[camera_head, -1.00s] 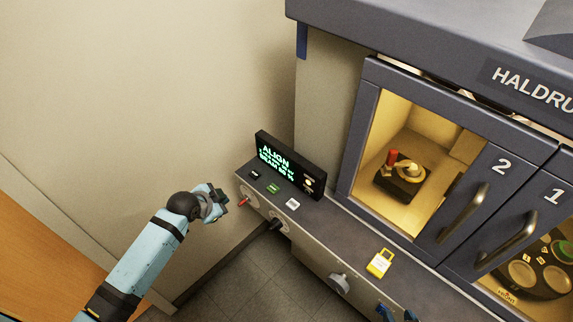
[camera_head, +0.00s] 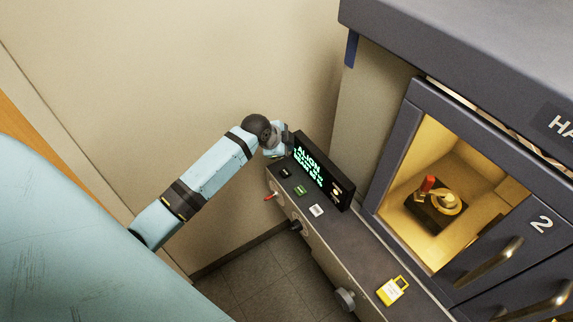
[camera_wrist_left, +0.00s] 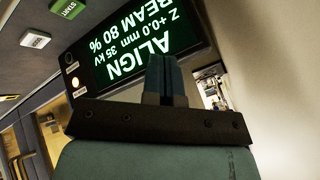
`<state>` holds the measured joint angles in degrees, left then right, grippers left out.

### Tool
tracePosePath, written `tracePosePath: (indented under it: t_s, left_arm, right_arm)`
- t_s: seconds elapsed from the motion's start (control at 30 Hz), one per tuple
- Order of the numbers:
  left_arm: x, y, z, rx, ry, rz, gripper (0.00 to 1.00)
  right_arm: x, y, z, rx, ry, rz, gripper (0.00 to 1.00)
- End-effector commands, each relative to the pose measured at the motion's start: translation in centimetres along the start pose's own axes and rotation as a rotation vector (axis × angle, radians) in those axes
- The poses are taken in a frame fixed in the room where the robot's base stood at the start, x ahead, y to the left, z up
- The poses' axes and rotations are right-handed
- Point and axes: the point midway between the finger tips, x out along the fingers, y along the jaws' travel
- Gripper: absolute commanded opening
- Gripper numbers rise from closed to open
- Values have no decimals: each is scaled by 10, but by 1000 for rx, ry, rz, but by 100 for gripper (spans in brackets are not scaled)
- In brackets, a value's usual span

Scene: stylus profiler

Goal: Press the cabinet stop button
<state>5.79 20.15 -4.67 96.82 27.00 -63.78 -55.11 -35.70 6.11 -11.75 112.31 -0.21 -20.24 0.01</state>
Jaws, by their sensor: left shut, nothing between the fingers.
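A row of small buttons lies on the cabinet's ledge: a dark one (camera_head: 284,173), a green one (camera_head: 300,190) and a white one (camera_head: 316,210). The green button reads START in the left wrist view (camera_wrist_left: 67,8). No STOP lettering is readable; the dark button's label is too small to tell. My left gripper (camera_head: 286,141) is at the left end of the black display (camera_head: 322,172), above and behind the dark button. Its fingers (camera_wrist_left: 165,80) are shut and empty, in front of the lit display in the wrist view. My right gripper is out of view.
A red switch (camera_head: 270,197), a black knob (camera_head: 295,225) and a grey knob (camera_head: 345,299) stick out of the front panel. A yellow padlock-shaped tag (camera_head: 392,290) lies on the ledge. Door 2 (camera_head: 480,240) is at the right. The wall (camera_head: 180,60) is behind my arm.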

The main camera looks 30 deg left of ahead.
Motion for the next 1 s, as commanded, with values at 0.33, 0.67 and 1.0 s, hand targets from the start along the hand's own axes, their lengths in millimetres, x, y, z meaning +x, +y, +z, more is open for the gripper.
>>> tracePosePath:
  t_s: [0.33, 0.67, 1.0]
  left_arm:
    - [29, 17, 15, -5, 0, 3, 0]
    - [63, 34, 34, 0, -1, 1, 0]
    - [70, 38, 38, -1, 0, 0, 0]
  right_arm:
    - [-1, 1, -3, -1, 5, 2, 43]
    - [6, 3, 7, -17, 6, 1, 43]
    - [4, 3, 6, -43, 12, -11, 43]
